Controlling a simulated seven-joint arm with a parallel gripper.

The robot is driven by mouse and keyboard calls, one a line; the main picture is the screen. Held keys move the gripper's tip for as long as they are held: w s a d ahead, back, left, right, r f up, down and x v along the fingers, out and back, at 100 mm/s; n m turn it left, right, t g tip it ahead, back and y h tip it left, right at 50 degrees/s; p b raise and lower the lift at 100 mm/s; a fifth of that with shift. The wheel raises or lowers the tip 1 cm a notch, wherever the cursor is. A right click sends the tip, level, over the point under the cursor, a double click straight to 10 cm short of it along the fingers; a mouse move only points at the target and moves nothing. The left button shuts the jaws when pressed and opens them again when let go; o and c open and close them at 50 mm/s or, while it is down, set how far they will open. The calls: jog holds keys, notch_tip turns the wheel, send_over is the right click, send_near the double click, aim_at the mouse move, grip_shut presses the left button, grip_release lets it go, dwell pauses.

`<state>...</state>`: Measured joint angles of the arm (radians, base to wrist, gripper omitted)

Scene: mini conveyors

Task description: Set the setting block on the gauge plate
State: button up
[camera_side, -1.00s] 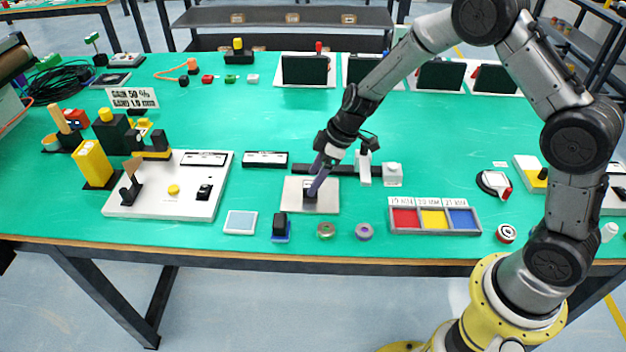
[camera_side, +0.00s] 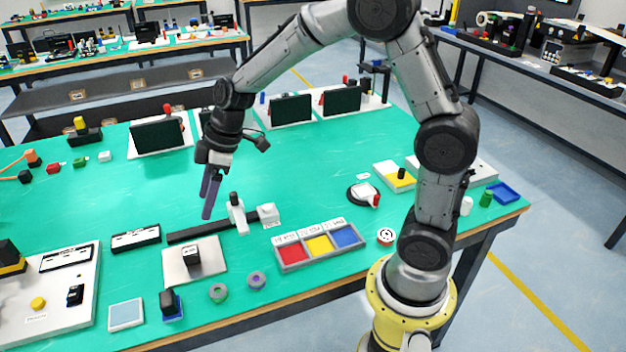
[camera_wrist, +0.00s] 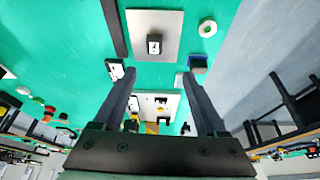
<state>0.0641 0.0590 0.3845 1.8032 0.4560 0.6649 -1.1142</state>
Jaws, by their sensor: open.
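The setting block, a small black block with a pale marked face (camera_side: 191,257), stands upright on the gauge plate, a light grey square plate (camera_side: 213,262). My gripper (camera_side: 208,200) is open and empty. It hangs in the air above and behind the plate, apart from the block. In the wrist view the two fingers (camera_wrist: 154,74) are spread wide, with nothing between them.
A tray with red, yellow and blue compartments (camera_side: 281,268) is to the right. Two rings (camera_side: 218,292) and a dark block on a blue base (camera_side: 170,305) lie in front.

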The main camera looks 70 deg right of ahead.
jog(key=s+r+m+t+h, duration=0.1)
jog(key=s+r+m, duration=0.2)
jog(key=s+r, duration=0.7)
jog(key=s+d+m+h, duration=0.1)
jog(key=s+m, duration=0.1)
jog(key=s, duration=0.6)
jog(key=s+d+m+t+h, duration=0.1)
jog(key=s+d+m, duration=0.1)
jog(key=s, duration=0.6)
jog(key=shift+d+f+m, duration=0.15)
jog(key=shift+f+m, duration=0.05)
jog(key=shift+m, duration=0.4)
